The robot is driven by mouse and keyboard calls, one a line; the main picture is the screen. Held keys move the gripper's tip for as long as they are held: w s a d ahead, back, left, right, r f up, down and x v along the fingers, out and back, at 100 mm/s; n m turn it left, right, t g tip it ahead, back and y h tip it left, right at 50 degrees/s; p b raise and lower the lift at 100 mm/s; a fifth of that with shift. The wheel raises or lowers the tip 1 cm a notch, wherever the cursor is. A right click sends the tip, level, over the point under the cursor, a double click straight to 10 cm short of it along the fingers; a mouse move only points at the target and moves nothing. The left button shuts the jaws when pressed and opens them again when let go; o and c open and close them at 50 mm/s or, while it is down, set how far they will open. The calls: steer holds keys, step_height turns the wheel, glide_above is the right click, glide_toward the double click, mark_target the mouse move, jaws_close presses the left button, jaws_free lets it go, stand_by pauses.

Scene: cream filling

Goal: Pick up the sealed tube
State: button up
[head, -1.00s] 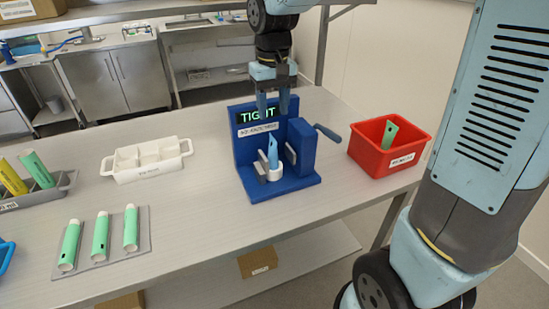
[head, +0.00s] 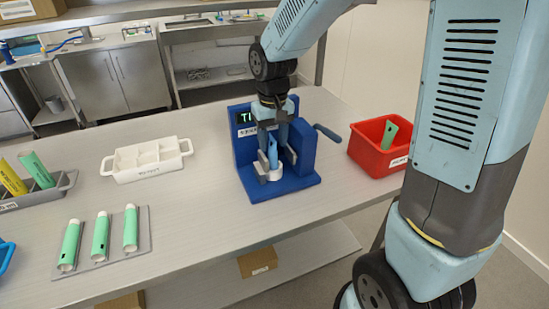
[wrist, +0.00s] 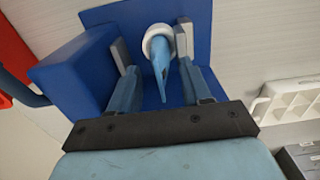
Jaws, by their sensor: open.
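The blue tube (head: 272,155) stands upright with its flattened, pointed end up in the white ring holder (head: 273,174) of the blue sealing machine (head: 243,155). In the wrist view the tube (wrist: 161,58) rises from the white ring (wrist: 150,40) between the machine's grey jaw plates (wrist: 185,38). My gripper (head: 273,148) points down over the machine, its fingers open on either side of the tube's upper part. In the wrist view my gripper (wrist: 160,80) shows a gap between each finger and the tube. My gripper partly hides the display.
The machine's lever (head: 327,133) sticks out right. A red bin (head: 372,157) holding a green tube stands right of it. A white compartment tray (head: 128,174) stands left. A grey mat (head: 85,262) carries green tubes at front left.

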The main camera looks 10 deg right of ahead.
steer(key=shift+c, duration=0.3)
jaws_close()
stand_by(0.3)
